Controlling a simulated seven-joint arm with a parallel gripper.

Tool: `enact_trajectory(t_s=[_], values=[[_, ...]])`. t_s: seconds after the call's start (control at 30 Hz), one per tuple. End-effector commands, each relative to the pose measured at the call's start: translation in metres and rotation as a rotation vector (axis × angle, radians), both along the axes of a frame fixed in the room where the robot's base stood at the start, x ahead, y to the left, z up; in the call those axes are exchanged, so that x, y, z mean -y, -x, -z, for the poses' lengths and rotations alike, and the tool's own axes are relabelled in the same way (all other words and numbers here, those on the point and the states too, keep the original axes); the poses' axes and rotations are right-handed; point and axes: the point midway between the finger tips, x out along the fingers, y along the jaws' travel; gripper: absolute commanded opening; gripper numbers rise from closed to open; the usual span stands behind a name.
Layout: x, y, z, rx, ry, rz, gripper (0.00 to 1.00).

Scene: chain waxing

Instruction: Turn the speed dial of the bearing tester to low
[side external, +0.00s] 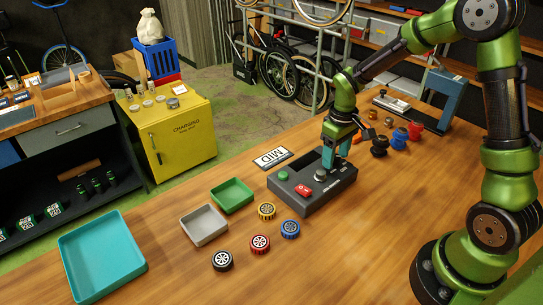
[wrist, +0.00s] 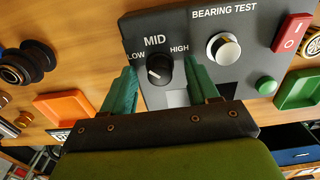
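The bearing tester (side external: 341,188) is a dark grey box on the wooden bench. Its speed dial (wrist: 159,69) is a black knob with a white mark, labelled LOW on the left, MID above and HIGH on the right. I cannot tell for sure which label the mark points at. My gripper (wrist: 162,82) has teal fingers, open, one on each side of the dial with gaps showing. In the side external view my gripper (side external: 338,152) is low over the tester's far end, and its fingers hide the dial.
The tester also bears a silver knob (wrist: 223,48), a green button (wrist: 266,86) and a red switch (wrist: 291,33). Green (side external: 232,195), grey (side external: 204,225) and teal (side external: 101,257) trays and several small wheels lie left and in front.

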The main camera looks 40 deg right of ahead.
Motion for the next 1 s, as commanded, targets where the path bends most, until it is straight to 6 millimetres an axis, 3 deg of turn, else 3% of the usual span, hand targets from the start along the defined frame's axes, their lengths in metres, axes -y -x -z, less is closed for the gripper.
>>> enact_trajectory(t_s=[0.27,0.37,0.8,1.0], values=[[0.000,-0.001,-0.009,0.002,0.001,0.000,0.59],[0.000,-0.001,-0.026,0.004,0.001,0.002,0.59],[0.000,-0.001,-0.130,0.005,0.001,0.001,0.59],[0.000,0.000,-0.159,0.002,0.000,0.000,0.59]])
